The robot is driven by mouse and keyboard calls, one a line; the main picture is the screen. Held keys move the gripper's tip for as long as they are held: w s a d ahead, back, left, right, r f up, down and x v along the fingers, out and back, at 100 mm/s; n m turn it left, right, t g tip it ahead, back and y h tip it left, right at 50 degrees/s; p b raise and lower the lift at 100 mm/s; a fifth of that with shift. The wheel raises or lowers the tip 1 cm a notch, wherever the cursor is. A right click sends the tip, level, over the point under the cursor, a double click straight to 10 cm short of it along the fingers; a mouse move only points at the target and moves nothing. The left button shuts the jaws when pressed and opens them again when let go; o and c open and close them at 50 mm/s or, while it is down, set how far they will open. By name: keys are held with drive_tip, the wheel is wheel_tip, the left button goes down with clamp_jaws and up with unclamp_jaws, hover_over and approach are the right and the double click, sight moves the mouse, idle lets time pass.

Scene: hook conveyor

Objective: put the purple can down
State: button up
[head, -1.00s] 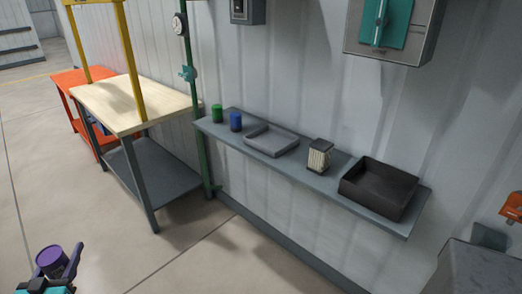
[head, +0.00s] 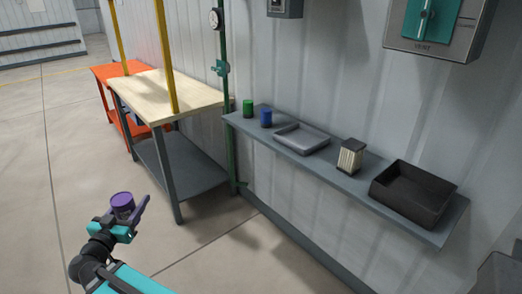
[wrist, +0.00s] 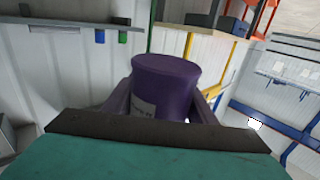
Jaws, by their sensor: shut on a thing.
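The purple can (head: 122,201) is held in my gripper (head: 127,206) at the lower left of the head view, in the air over the floor. In the wrist view the can (wrist: 163,88) fills the middle, with a pale label low on its side. The fingers of my gripper (wrist: 160,105) close on it from both sides. The can is well apart from the grey wall shelf (head: 330,170) and from the wooden-topped workbench (head: 150,95). The can's lower part is hidden by the gripper in the wrist view.
On the shelf stand a green can (head: 248,108), a blue can (head: 266,117), a grey tray (head: 316,148), a ribbed block with a dark top (head: 350,156) and a black bin (head: 430,212). Bare shelf shows between them. A green pipe (head: 229,150) rises between workbench and shelf.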

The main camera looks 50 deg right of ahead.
drive_tip(key=s+d+r+m+g+h+b, duration=0.1)
drive_tip(key=s+d+m+g+b, duration=0.35)
drive_tip(key=d, duration=1.05)
drive_tip(key=s+d+r+n+g+h+b, duration=0.15)
drive_tip(key=s+d, duration=0.55)
drive_tip(key=d, duration=0.9)
drive_tip(key=s+d+r+m+g+b, duration=0.2)
drive_tip(key=s+d+b, duration=0.1)
drive_tip(key=s+d, duration=0.6)
drive_tip(key=s+d+r+m+g+b, duration=0.2)
drive_tip(key=s+d+g+b, duration=0.1)
drive_tip(key=s+d, duration=0.6)
drive_tip(key=s, duration=0.4)
drive_tip(key=shift+s+d+r+b, duration=0.25)
drive_tip(key=shift+s+r+b, duration=0.05)
drive_tip(key=shift+r+b, duration=0.1)
drive_tip(key=shift+d+r+y+p, duration=0.15)
drive_tip(key=shift+d+y+p, duration=0.1)
drive_tip(key=shift+p, duration=0.7)
drive_tip(key=shift+d+p, duration=0.35)
drive_tip(key=shift+p, duration=0.75)
drive_tip(key=p, duration=0.2)
drive_tip(key=d+p, duration=0.1)
drive_tip(key=p, duration=0.1)
drive_tip(key=shift+s+d+p, duration=0.2)
drive_tip(key=shift+s+p, duration=0.1)
drive_tip(key=shift+p, duration=0.1)
